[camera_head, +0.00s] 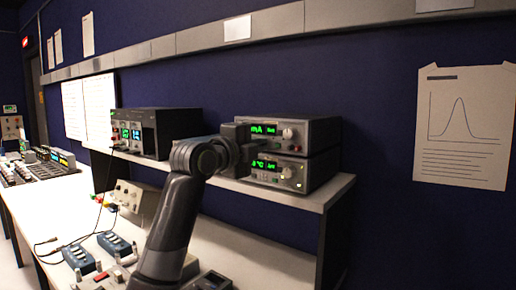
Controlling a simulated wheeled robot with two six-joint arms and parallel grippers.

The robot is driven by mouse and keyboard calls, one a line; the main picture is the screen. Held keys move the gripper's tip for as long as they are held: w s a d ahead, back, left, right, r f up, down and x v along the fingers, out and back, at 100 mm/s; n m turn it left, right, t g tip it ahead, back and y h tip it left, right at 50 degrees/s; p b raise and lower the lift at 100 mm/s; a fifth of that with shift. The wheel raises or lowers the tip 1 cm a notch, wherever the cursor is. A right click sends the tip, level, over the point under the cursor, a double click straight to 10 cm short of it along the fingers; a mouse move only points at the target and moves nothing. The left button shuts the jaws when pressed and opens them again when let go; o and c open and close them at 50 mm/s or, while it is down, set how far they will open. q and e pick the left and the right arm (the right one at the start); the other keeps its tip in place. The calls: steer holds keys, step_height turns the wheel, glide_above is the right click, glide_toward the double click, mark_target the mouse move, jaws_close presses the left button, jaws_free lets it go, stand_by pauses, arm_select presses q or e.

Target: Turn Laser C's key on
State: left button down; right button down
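Two stacked dark control boxes stand on the right end of the raised shelf. The upper box (312,132) has a green display reading mA and a pale knob. The lower box (310,173) has a green display reading °C and a knob. I cannot read any Laser C label, and no key can be made out. My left gripper (242,146) is at the left front edge of the stack, seen from behind my wrist. Its fingertips are hidden or too dark to tell apart, and so is any contact. My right gripper is not in view.
A black instrument (162,130) with small displays stands further left on the shelf (275,190). A beige box (136,196) sits below it. Blue pedal-like boxes (114,243) and cables lie on the white bench (50,215). A paper with a curve (462,125) hangs on the right wall.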

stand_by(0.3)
arm_select(q)
steer(key=c, duration=1.6)
jaws_free()
